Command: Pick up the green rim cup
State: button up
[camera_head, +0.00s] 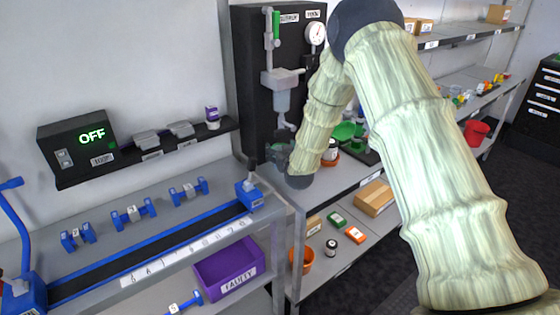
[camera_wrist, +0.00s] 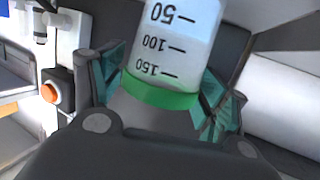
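The green rim cup (camera_wrist: 178,45) shows large in the wrist view, pale with dark 50, 100 and 150 marks that read upside down. Its green rim (camera_wrist: 160,94) is nearest the palm. My gripper (camera_wrist: 166,88) has its teal-padded fingers on both sides of the cup, very close to the rim. I cannot tell whether the pads press on it. In the head view my gripper (camera_head: 279,150) is low in front of the black dispenser panel, below the clear cylinder.
The black panel (camera_head: 257,110) with a gauge (camera_head: 316,33) stands behind my gripper. The clear cylinder (camera_head: 283,101) hangs above it. A jar (camera_head: 329,152) and a green bowl (camera_head: 343,131) are close on the right. A blue-railed bench with a purple bin (camera_head: 228,268) lies left.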

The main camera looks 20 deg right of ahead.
jog(key=c, duration=0.7)
jog(key=shift+o, duration=0.2)
jog(key=shift+r, duration=0.1)
